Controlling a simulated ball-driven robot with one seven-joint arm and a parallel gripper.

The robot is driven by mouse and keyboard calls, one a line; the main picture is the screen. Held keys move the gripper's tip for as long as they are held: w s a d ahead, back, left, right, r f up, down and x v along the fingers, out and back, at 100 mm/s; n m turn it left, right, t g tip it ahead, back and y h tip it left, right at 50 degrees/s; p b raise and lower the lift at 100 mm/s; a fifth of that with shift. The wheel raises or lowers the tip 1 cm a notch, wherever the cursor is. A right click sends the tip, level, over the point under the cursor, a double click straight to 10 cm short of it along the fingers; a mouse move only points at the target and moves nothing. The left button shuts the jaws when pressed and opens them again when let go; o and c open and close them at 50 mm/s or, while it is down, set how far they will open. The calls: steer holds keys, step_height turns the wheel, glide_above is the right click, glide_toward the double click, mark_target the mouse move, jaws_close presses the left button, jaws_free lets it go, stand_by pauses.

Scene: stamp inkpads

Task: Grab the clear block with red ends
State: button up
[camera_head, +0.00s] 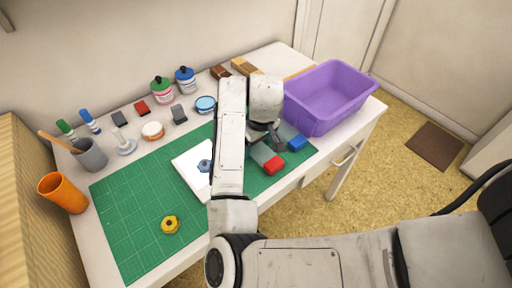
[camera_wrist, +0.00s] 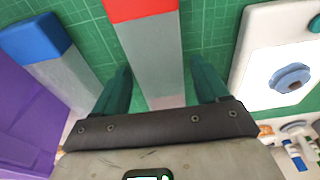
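The clear block with red ends (camera_head: 263,154) lies on the green cutting mat (camera_head: 130,205), one red end toward the mat's front right. In the wrist view its greyish clear body (camera_wrist: 153,52) runs between the fingers of my gripper (camera_wrist: 163,88), with a bright red end at the top. The end toward the gripper looks faintly pinkish and is partly hidden. My gripper is open, with gaps between each finger and the block. In the head view my gripper (camera_head: 268,133) is just above the block and partly covers it.
A similar clear block with a blue end (camera_head: 298,143) lies close by, left of my gripper in the wrist view (camera_wrist: 35,40). A purple bin (camera_head: 325,97) stands behind it. A white sheet (camera_head: 187,165) with a blue knobbed stamp lies on the other side. The mat's left is mostly clear.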

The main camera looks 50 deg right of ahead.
steer(key=c, duration=1.1)
steer(key=shift+r, duration=0.1)
steer(key=shift+c, duration=0.2)
